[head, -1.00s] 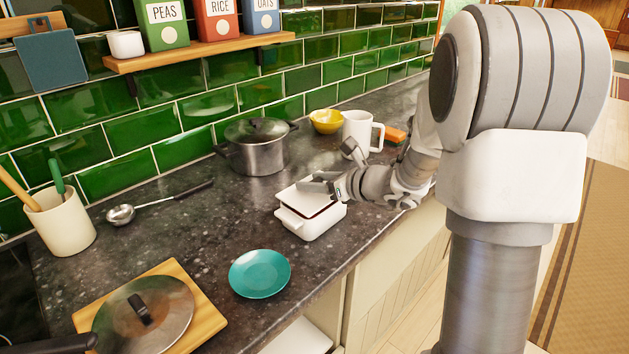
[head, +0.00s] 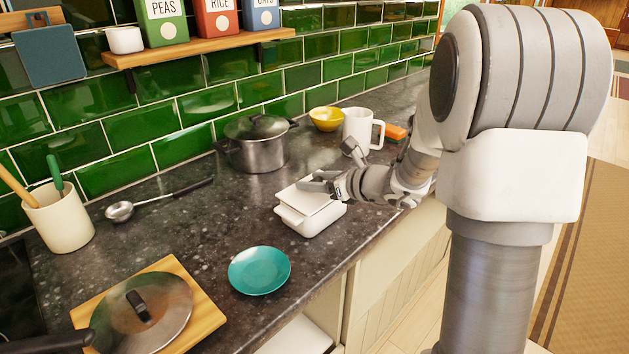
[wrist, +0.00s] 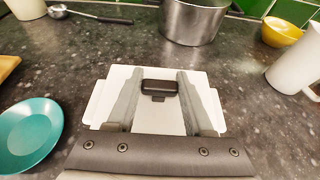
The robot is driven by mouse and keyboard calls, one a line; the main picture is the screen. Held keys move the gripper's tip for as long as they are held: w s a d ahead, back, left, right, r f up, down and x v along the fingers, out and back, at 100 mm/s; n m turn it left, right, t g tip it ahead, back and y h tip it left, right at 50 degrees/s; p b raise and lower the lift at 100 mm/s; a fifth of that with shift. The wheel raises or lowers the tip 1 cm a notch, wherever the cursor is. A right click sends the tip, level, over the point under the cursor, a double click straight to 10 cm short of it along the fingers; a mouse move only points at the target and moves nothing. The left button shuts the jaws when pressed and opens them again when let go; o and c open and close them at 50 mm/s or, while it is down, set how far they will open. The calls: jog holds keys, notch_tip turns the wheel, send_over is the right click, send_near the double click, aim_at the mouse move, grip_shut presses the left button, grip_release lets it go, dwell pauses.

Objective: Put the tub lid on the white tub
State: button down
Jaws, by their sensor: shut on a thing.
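The white tub (head: 312,224) stands upright on the dark counter, and its side handles (wrist: 95,108) show in the wrist view. The white tub lid (head: 299,198) lies over the tub's top, roughly lined up with it; I cannot tell whether it is fully seated. My gripper (head: 320,183) is above the lid, reaching in from the right. In the wrist view, its two fingers are shut on the lid's dark handle (wrist: 158,87), one on each side. The fingers and lid hide the tub's opening.
A teal plate (head: 260,271) lies left of the tub near the counter's front edge. A steel pot (head: 257,154) stands behind; a white mug (head: 357,133) and a yellow bowl (head: 326,119) are behind right. A ladle (head: 120,211) lies further left. Bare counter surrounds the tub.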

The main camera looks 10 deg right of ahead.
jog(key=shift+f, duration=0.3)
jog(key=shift+c, duration=1)
grip_release()
jog(key=p+v, duration=0.2)
jog(key=v, duration=1.5)
jog(key=shift+s+r, duration=0.1)
jog(key=shift+s, duration=0.05)
